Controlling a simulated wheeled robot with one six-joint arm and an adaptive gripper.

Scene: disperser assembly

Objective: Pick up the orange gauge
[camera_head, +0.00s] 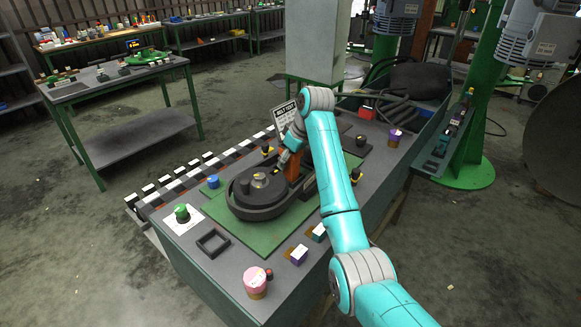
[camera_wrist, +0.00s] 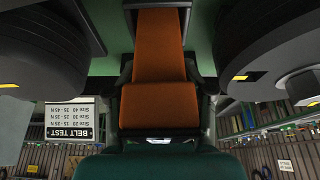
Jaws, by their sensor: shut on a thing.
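The orange gauge (camera_head: 292,172) stands upright at the dark round belt assembly (camera_head: 252,205) on the green mat (camera_head: 222,212). My gripper (camera_head: 288,157) reaches down from above and is shut on the gauge. In the wrist view the orange gauge (camera_wrist: 158,50) fills the middle, between dark finger parts at its sides. Dark round parts of the assembly show at both sides of that view. I cannot tell whether the gauge touches the belt, as its lower end is hidden.
A belt test sign (camera_head: 286,113) stands behind my gripper. My arm covers the right side.

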